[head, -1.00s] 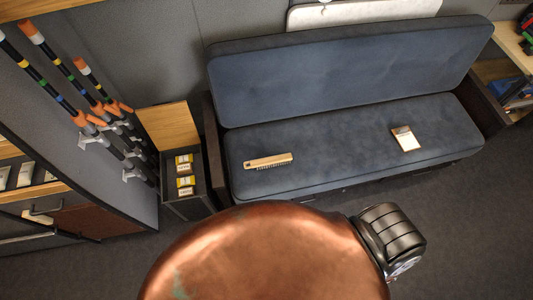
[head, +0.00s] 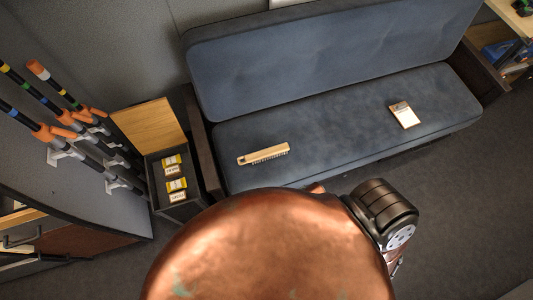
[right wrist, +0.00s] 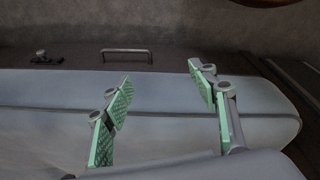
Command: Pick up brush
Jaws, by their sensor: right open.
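The brush (head: 264,154) has a light wooden back and bristles along its lower edge. It lies on the left part of the blue sofa seat (head: 340,125). My right gripper (right wrist: 160,82) shows in the right wrist view with its green-padded fingers spread wide and nothing between them. A grey-blue padded surface lies behind the fingers, and the brush does not show there. In the head view the right gripper is hidden; only part of my arm shows below the seat. My left gripper is in neither view.
A small clipboard-like item (head: 404,115) lies on the seat's right part. An open box (head: 174,190) with yellow-labelled packs stands left of the sofa. A rack of orange-tipped poles (head: 75,125) is at far left. A metal handle (right wrist: 127,51) shows in the wrist view.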

